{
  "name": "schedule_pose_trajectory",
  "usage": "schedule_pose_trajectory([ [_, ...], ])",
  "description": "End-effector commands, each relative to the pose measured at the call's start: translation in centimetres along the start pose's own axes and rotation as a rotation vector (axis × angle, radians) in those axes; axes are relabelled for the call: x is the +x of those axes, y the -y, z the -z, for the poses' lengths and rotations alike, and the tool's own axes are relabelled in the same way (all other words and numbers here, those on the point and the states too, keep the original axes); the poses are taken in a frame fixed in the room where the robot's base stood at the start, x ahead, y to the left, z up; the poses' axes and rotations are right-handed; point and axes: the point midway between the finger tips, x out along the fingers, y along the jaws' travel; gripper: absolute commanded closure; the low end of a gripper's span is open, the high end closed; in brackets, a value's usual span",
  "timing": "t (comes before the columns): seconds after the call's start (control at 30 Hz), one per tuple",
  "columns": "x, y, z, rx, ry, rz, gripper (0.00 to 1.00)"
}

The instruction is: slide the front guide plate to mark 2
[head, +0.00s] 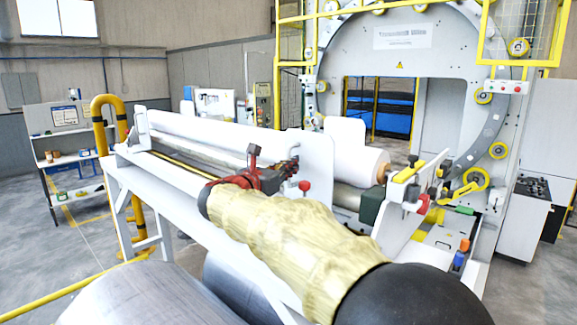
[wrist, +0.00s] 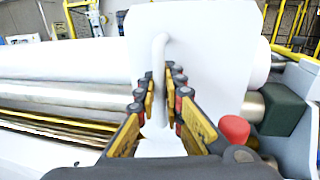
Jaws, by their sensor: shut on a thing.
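The front guide plate (wrist: 215,60) is a white upright panel standing across the rollers in the wrist view. It also shows in the head view (head: 317,155), just beyond my gripper. A white bent bar handle (wrist: 160,58) is on its near face. My gripper (wrist: 162,85) has its black and yellow fingers on either side of this handle and is shut on it. In the head view my gripper (head: 287,168) is partly hidden by my sleeved arm. I cannot make out mark 2 or any other mark in either view.
A red knob (wrist: 234,128) sits close to the right of my fingers. A dark green block (wrist: 283,108) is farther right. A brass-coloured rail (wrist: 60,125) runs left along the rollers. A second white plate (head: 345,130) stands behind, near the large ring machine (head: 403,37).

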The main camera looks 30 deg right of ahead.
Motion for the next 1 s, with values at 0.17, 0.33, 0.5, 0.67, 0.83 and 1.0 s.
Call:
schedule_pose_trajectory([
  [0.17, 0.0, 0.0, 0.0, 0.0, 0.0, 0.0, 1.0],
  [0.33, 0.0, 0.0, 0.0, 0.0, 0.0, 0.0, 1.0],
  [0.5, 0.0, -0.1, 0.0, -0.001, 0.0, 0.0, 1.0],
  [0.67, 0.2, -1.1, -0.1, -0.002, -0.001, -0.002, 1.0],
  [0.83, 0.8, -4.1, -0.2, -0.002, -0.002, -0.003, 1.0],
  [1.0, 1.5, -8.2, -0.4, -0.003, -0.001, -0.003, 1.0],
])
